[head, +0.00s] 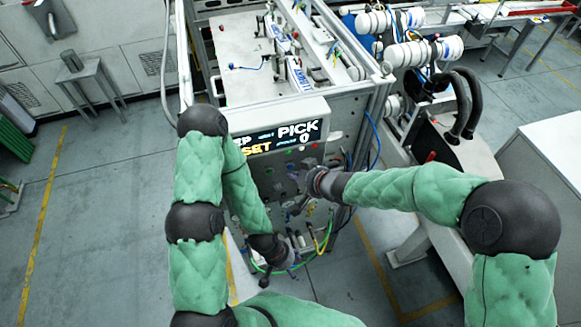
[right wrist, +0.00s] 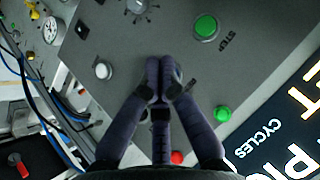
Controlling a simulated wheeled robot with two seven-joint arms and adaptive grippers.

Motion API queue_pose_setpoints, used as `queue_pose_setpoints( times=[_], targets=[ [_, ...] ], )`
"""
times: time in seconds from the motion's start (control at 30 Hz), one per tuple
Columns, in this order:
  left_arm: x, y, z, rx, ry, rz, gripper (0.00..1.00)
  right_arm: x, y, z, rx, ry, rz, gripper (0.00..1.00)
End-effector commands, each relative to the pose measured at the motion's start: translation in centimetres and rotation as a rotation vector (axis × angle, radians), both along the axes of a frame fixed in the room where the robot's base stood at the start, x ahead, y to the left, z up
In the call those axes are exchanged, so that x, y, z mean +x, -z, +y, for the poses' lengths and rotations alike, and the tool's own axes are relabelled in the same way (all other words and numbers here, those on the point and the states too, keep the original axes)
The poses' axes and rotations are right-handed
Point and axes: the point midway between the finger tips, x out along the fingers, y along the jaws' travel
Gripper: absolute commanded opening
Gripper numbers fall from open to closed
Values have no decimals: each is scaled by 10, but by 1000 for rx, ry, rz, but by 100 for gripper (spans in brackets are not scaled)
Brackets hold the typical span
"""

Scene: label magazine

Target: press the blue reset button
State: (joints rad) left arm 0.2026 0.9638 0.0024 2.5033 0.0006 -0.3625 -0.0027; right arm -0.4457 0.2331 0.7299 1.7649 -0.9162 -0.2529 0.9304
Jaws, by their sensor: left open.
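The grey control panel (head: 262,178) fills the front of the machine below a lit display (head: 297,131). In the right wrist view the panel (right wrist: 168,30) carries a large green button (right wrist: 205,26) beside the word STEP, a white button (right wrist: 103,70), a smaller green button (right wrist: 222,113) and a red one (right wrist: 177,157). I cannot make out a blue button; the fingers cover part of the panel. My right gripper (right wrist: 163,72) has its fingertips together, with nothing seen between them, in front of the panel. My left gripper (head: 290,262) is open and low, near the panel's bottom.
A pressure gauge (right wrist: 51,29) and blue cables (right wrist: 38,88) lie at the wrist view's left. Hoses (head: 325,240) hang near my left gripper. A white cabinet (head: 545,165) stands at the right.

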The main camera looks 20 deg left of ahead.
Motion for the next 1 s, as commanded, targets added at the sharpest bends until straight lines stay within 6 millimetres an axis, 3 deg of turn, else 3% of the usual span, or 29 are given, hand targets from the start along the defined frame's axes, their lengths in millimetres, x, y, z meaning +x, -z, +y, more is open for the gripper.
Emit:
queue_pose_setpoints(
  times=[1.0],
  targets=[
    [0, -8, 0, 0, 0, 0, 63, 7, 0, 5, 0, 0, 0, 0]
  ],
)
